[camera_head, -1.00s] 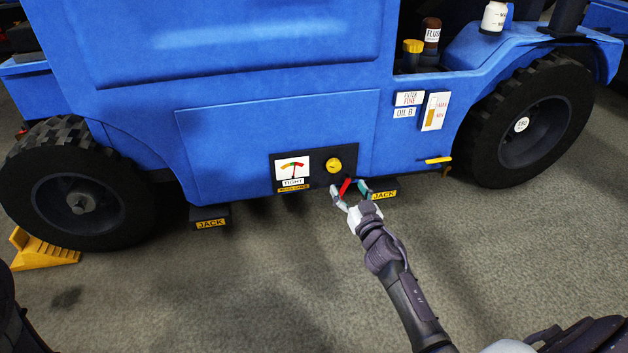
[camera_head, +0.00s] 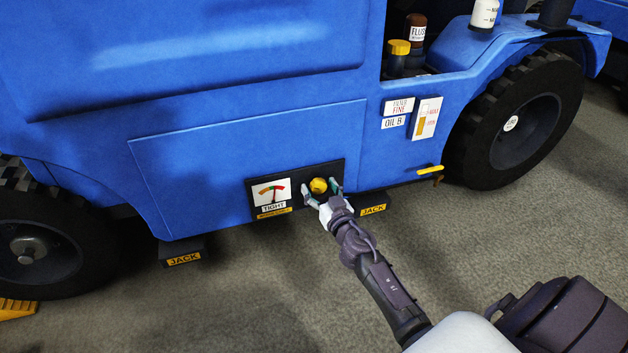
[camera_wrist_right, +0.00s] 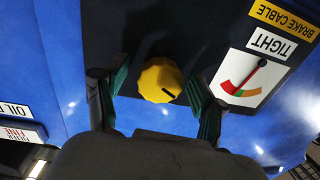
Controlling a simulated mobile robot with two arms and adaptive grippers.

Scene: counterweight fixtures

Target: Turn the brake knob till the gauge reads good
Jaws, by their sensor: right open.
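The yellow brake knob (camera_head: 318,186) sits on a dark panel low on the blue vehicle side. It also shows in the right wrist view (camera_wrist_right: 158,80), with a dark pointer mark on its face. The gauge (camera_head: 270,189) is left of the knob in the head view. Its label (camera_wrist_right: 271,43) reads TIGHT, and a "BRAKE CABLE" plate is beside it. The gauge's dial (camera_wrist_right: 247,85) has red, green and orange bands and a needle. My right gripper (camera_head: 321,189) is open, its fingers on either side of the knob; contact cannot be told. My left gripper is out of view.
Two jack points, left (camera_head: 183,258) and right (camera_head: 373,209), stick out below the panel. A yellow handle (camera_head: 430,170) and OIL B label (camera_head: 394,122) are to the right. Wheels stand at both sides. The grey floor (camera_head: 240,300) in front is clear.

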